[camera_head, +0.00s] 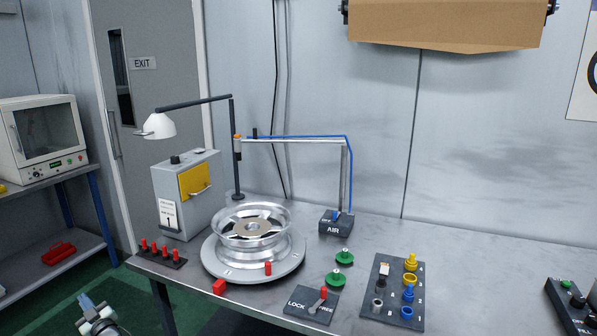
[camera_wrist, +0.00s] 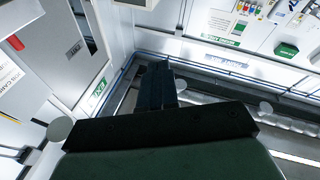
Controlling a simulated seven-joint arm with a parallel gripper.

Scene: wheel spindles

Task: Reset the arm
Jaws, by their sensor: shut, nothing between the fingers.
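My gripper (camera_wrist: 157,86) shows in the wrist view as dark fingers close together, with nothing visible between them. In that view it points at a wall area with panels, away from the workbench top. In the head view a white and grey part of my arm (camera_head: 98,318) shows at the bottom left, in front of the bench and apart from everything on it. The rest of the arm is out of that view.
The metal bench (camera_head: 480,262) holds a silver wheel rim (camera_head: 255,240) on a round plate, a LOCK/FREE lever (camera_head: 312,303), a connector board (camera_head: 393,290), a lamp (camera_head: 160,124) and a grey box (camera_head: 178,222). The bench is clear at back right.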

